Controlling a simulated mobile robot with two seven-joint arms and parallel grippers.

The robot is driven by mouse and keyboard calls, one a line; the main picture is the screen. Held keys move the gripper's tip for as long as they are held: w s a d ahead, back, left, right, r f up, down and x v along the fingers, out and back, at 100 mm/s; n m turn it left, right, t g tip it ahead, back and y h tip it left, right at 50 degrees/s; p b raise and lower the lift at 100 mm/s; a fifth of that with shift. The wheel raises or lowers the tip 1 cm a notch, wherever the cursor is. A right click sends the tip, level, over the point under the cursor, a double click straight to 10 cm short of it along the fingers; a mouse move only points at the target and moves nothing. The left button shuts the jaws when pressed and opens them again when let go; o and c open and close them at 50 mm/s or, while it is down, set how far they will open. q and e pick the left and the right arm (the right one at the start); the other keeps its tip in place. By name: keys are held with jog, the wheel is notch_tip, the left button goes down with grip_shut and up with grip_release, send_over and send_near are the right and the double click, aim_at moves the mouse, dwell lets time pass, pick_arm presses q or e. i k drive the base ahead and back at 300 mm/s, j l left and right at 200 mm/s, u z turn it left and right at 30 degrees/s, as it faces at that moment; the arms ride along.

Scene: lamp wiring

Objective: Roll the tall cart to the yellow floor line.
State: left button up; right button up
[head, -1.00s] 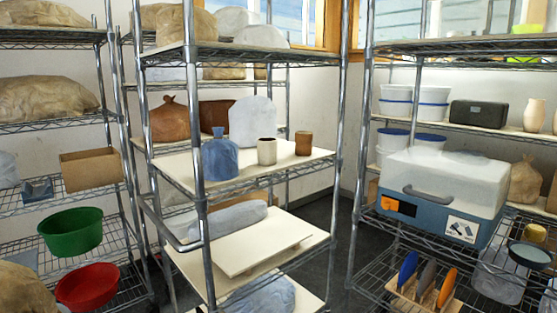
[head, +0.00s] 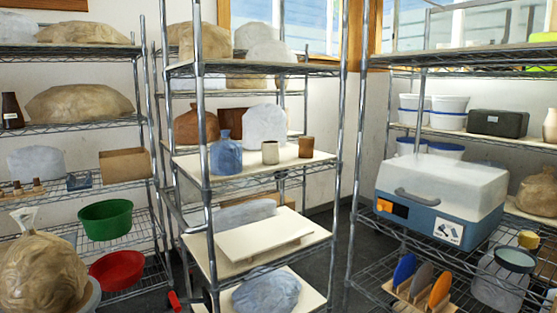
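The tall cart (head: 203,169) is most likely the chrome wire-shelf unit in the middle of the head view. It stands upright, with a curved side bar low on its left. Lower down are a flat cream board (head: 262,235) and a blue-grey wrapped lump (head: 266,292). The cart's wheels are below the picture. No yellow floor line shows. Neither of my grippers is in view.
Wire shelving on the left holds a green bowl (head: 106,219) and a red bowl (head: 117,269). Shelving on the right holds a blue-and-white case (head: 440,200). Dark floor (head: 325,222) shows between cart and right shelving. A small red-and-black object (head: 174,301) is low beside the cart.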

aim_at(278, 290)
jog(key=i+j, duration=0.15)
jog(key=i, duration=0.25)
jog(key=i+j+z, duration=0.1)
jog(key=i, duration=0.3)
jog(key=i+j, duration=0.25)
jog(key=i, duration=0.15)
